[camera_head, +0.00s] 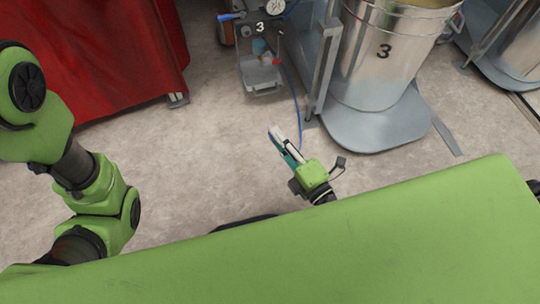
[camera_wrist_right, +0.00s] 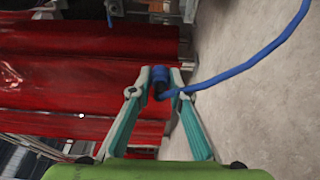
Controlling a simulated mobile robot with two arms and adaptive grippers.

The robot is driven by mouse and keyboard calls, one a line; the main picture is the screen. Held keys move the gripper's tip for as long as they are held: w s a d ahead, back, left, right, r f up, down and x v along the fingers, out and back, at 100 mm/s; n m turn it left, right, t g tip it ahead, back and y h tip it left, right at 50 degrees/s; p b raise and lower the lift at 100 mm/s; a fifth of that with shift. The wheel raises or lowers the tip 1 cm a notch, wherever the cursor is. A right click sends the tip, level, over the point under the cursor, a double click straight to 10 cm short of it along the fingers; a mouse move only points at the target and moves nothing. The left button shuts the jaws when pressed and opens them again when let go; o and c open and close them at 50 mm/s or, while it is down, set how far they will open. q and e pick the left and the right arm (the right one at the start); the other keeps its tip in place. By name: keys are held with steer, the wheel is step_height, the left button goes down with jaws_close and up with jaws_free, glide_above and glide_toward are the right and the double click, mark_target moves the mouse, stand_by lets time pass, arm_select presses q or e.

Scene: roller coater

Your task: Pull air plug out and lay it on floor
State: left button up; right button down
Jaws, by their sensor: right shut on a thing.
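My right gripper (camera_head: 278,138) is low over the floor (camera_head: 215,165) in the head view, with its fingers pointing up and left. In the right wrist view the right gripper (camera_wrist_right: 160,84) is shut on the air plug (camera_wrist_right: 160,77), a short blue and dark piece between the fingertips. A blue air hose (camera_wrist_right: 253,58) runs from the plug to the upper right. In the head view the blue hose (camera_head: 297,112) runs from the gripper up towards the small cart marked 3. The plug itself is hard to make out there. My left arm shows at the left, but its gripper is out of view.
The cart (camera_head: 260,72) with a gauge stands at the top. A steel drum (camera_head: 375,65) marked 3 stands on a grey base (camera_head: 385,130) to the right.

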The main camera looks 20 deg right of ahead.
step_height(320, 180, down, 9)
steer(key=b, duration=0.6)
steer(key=c, duration=1.8)
jaws_free()
step_height(320, 180, up, 10)
steer(key=shift+f, duration=0.1)
steer(key=shift+s, duration=0.1)
